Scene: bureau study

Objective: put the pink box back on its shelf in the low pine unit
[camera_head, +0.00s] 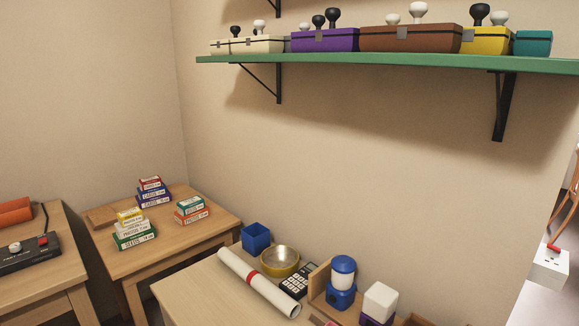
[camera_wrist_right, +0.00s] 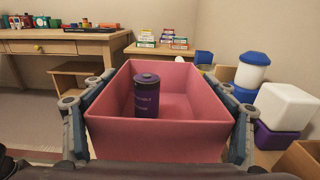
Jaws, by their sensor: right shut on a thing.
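The pink box (camera_wrist_right: 158,136) is open-topped and fills the middle of the right wrist view. My right gripper (camera_wrist_right: 156,92) is shut on it, with a finger against each side wall. A dark purple cylinder (camera_wrist_right: 147,98) with a black top stands upright inside the box. The box and right gripper are not clearly seen in the head view. My left gripper is in neither view. I cannot pick out the low pine unit or its shelf for certain.
A side table (camera_head: 205,239) holds stacked small boxes. A green wall shelf (camera_head: 390,64) holds coloured boxes.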

